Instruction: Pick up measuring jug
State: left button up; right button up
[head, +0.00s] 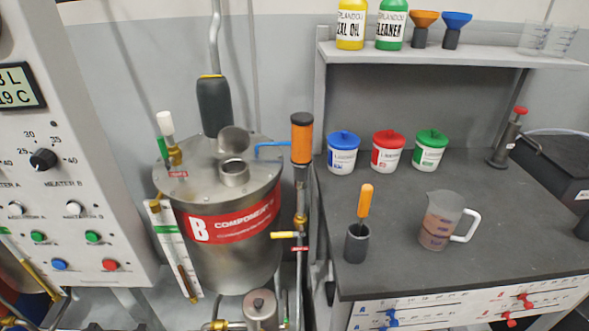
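The measuring jug (439,222) is clear plastic with a white handle on its right side and dark markings on its wall. It stands upright on the dark grey worktop (490,245), right of the middle of the head view. Neither of my grippers shows in this view, so nothing is seen touching the jug.
A dark cup (357,243) with an orange-handled tool (365,201) stands left of the jug. Tubs with blue (342,152), red (388,150) and green (431,151) lids stand behind. A shelf (450,55) overhangs the back. A steel tank (222,215) stands left.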

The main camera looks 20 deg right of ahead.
aim_at(447, 224)
jog(key=z, duration=1.75)
jog(key=i+l+u, duration=0.15)
jog(key=l+u, duration=0.35)
jog(key=l, duration=0.15)
jog(key=l+u, duration=0.5)
jog(key=l, duration=0.2)
jog(key=l+u, duration=0.5)
jog(key=l, duration=0.2)
jog(key=k+l+u, duration=0.25)
jog(key=l+u, duration=0.25)
jog(key=l, duration=0.15)
